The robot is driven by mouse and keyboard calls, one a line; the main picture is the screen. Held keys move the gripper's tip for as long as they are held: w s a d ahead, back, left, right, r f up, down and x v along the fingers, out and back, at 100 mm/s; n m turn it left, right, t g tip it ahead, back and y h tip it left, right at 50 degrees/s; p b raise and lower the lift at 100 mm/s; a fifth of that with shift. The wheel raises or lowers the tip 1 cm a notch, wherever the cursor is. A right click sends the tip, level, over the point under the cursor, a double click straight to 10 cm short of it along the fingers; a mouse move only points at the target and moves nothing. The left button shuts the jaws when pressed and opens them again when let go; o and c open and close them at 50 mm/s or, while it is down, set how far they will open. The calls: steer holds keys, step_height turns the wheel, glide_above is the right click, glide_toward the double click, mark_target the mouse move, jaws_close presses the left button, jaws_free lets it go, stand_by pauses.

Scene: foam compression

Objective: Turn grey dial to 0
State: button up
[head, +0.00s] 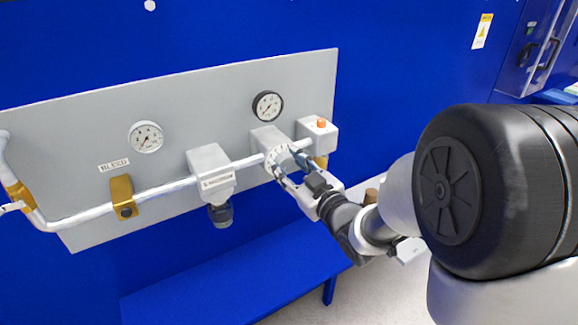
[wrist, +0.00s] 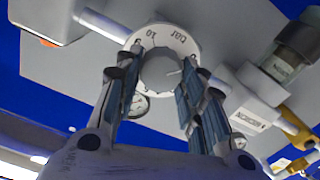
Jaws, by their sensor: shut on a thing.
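In the head view the scale ring (head: 275,157) sits on a grey box on the panel, and my fingers partly cover the dial. My gripper (head: 292,169) reaches it from the lower right. In the wrist view my gripper (wrist: 165,78) has one finger on each side of the knob and is shut on it. A dark line shows on the knob's right side; the value it points to cannot be read.
A grey panel (head: 85,115) carries two gauges (head: 146,137) (head: 267,106), a pipe (head: 165,190) and a labelled grey block (head: 211,170). A box with an orange button (head: 321,123) stands close right of the dial. A blue bench (head: 220,285) lies below.

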steer(key=o, duration=1)
steer(key=shift+o, duration=0.2)
steer(key=v, duration=0.7)
steer(key=shift+s+d, duration=0.15)
steer(key=shift+s, duration=0.1)
